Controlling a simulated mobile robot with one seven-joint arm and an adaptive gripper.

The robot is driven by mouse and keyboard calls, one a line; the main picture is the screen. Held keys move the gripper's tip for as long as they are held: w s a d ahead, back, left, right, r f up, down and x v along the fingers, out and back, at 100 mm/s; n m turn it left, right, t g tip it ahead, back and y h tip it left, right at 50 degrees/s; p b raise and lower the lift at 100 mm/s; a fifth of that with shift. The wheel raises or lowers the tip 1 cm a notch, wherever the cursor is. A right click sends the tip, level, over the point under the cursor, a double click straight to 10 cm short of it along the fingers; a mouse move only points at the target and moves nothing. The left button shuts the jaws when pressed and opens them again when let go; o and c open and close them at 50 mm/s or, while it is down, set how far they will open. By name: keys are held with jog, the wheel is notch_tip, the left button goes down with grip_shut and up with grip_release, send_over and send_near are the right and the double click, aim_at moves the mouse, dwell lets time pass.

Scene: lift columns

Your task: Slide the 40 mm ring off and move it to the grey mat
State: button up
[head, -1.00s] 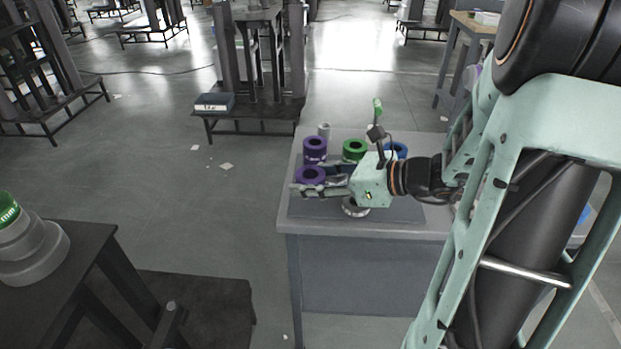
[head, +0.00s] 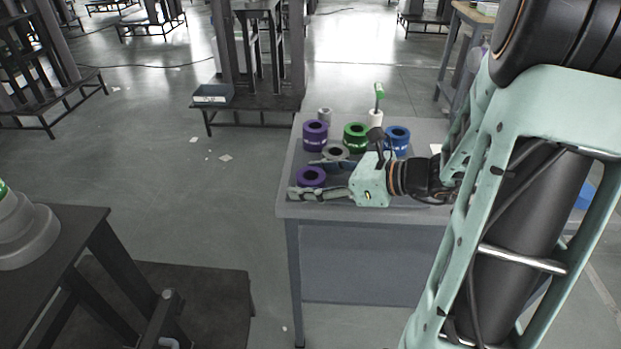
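A purple ring (head: 311,178) sits at the front left of the grey table, at or just over the darker grey mat (head: 428,208); I cannot tell for sure that it touches. My gripper (head: 318,179) reaches in from the right with its fingers spread on either side of this ring, and they look apart from it. A grey ring-shaped piece (head: 335,152) stands just behind the far finger. Another purple ring (head: 315,136), a green one (head: 356,138) and a blue one (head: 397,139) stand in the back row. Size markings are too small to read.
A short grey post (head: 324,115) and a white holder with a green-topped item (head: 376,115) stand behind the back row. The table's front edge (head: 360,216) is close to my gripper.

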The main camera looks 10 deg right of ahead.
jog(key=v, duration=1.2)
jog(key=shift+a, duration=0.1)
